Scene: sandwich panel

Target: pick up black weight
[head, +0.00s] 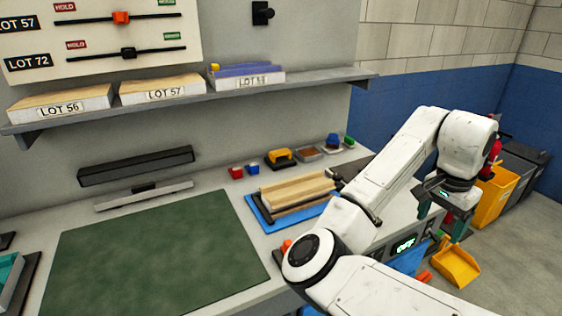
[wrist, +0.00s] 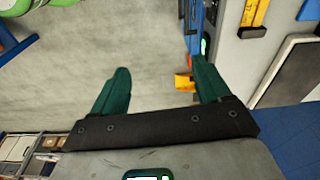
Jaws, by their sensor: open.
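I cannot pick out the black weight for sure in either view. A long dark bar (head: 136,166) stands at the back of the bench, and a small yellow and black object (head: 280,158) sits farther right; I cannot tell whether either is the weight. My gripper (head: 442,216) hangs off the right side of the bench, above the floor. In the wrist view its two green fingers (wrist: 160,78) are spread apart with nothing between them.
A green mat (head: 150,255) covers much of the bench. A blue tray (head: 258,212) with wooden strips lies right of it. A shelf (head: 310,82) with lot boxes hangs above. Yellow bins (head: 497,192) and a yellow scoop (head: 456,265) are on the floor at right.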

